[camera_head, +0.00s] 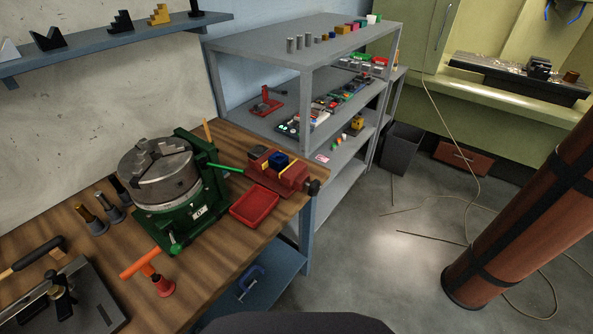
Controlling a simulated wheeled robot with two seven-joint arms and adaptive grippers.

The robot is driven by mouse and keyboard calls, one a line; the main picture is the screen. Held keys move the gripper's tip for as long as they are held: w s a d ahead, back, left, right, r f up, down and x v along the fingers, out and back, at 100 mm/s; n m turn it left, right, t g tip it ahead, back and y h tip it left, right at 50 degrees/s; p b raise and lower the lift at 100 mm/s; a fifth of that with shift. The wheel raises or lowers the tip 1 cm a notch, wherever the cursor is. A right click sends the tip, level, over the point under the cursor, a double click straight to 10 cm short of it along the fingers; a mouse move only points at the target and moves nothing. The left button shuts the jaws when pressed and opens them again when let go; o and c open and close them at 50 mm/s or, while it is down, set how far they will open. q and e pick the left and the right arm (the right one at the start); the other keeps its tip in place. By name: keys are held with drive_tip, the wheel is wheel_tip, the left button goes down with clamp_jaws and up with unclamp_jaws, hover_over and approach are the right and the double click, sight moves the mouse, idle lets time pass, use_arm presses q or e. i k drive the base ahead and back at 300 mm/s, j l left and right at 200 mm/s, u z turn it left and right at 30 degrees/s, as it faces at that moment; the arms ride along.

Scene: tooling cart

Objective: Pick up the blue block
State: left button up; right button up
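A small dark blue block (280,160) sits at the top of a red vise (287,179) with yellow jaw edges, near the far right corner of the wooden bench. The block's lower part is hidden by the vise, and I cannot tell how firmly the jaws hold it. Neither of my grippers shows in the head view.
A shallow red tray (254,207) lies just in front of the vise. A green rotary table with a grey chuck (161,177) stands left of it, its green handle pointing toward the vise. A grey shelf unit (325,36) stands behind. Open floor lies to the right.

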sight(278, 164)
drive_tip(key=i+l+u, duration=0.35)
drive_tip(key=u, duration=0.15)
drive_tip(key=i+l+u, duration=0.2)
drive_tip(key=l+u, duration=0.25)
drive_tip(key=l, duration=0.25)
drive_tip(key=i+l+u, duration=0.15)
drive_tip(key=l+u, duration=0.8)
drive_tip(key=l, duration=0.35)
drive_tip(key=k+l+u, duration=0.1)
drive_tip(key=l+u, duration=0.4)
drive_tip(key=l, duration=0.15)
